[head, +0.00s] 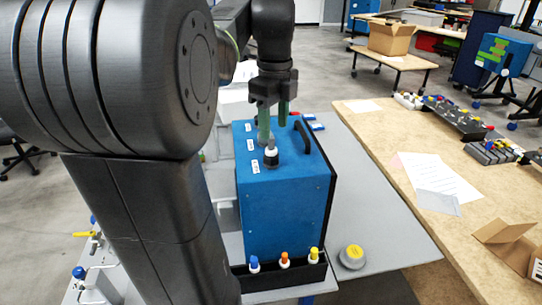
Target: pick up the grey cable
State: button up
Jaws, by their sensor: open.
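A blue analyser box (287,212) with a dark right side and a black top handle stands on the grey table. A short, upright dark grey plug (271,158) with a pale band stands on its top, beside the white labels. It may be the grey cable's end; I cannot make out any other cable of that colour. My gripper (274,128) points down from above the box, its greenish fingers apart with nothing seen between them. The fingers are just above and behind the plug in the picture. I cannot tell whether they touch anything.
A black rack (284,273) with blue, orange and yellow-topped pieces sits in front of the box. A yellow-topped round piece (352,257) lies to its right. A wooden table (389,137) stands at the right.

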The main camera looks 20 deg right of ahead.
aim_at(271, 149)
jog(key=shift+w+a+f+p, duration=0.1)
jog(key=shift+w+f+p, duration=0.1)
jog(key=shift+f, duration=1.25)
jog(key=shift+w+a+f+p, duration=0.1)
jog(key=shift+f+p, duration=0.05)
jog(key=shift+f, duration=1.3)
jog(key=c, duration=1)
